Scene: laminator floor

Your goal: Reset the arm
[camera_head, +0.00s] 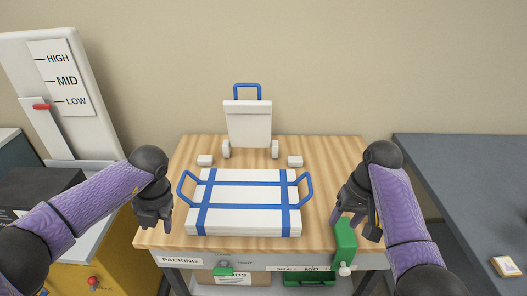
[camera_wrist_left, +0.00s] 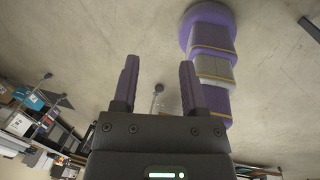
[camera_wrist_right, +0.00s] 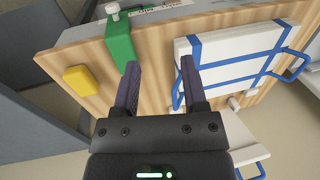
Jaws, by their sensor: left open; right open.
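My left gripper (camera_head: 153,216) hangs over the left edge of the wooden table, left of a white flat case with blue straps and handles (camera_head: 243,228). Its two fingers stand apart and empty in the left wrist view (camera_wrist_left: 155,85). My right gripper (camera_head: 358,218) hangs near the table's right side, right of the case and by a green block-like object with a white knob (camera_head: 344,240). In the right wrist view its fingers (camera_wrist_right: 160,80) are apart with nothing between them. The green object (camera_wrist_right: 119,42) and the case (camera_wrist_right: 235,58) lie beyond the fingertips, apart from them.
A white upright piece with a blue handle (camera_head: 247,124) stands at the table's back, small white blocks (camera_head: 205,160) near it. A yellow block (camera_wrist_right: 80,80) lies near the green object. A HIGH/MID/LOW panel (camera_head: 66,80) stands left; a dark grey table (camera_head: 465,170) is right.

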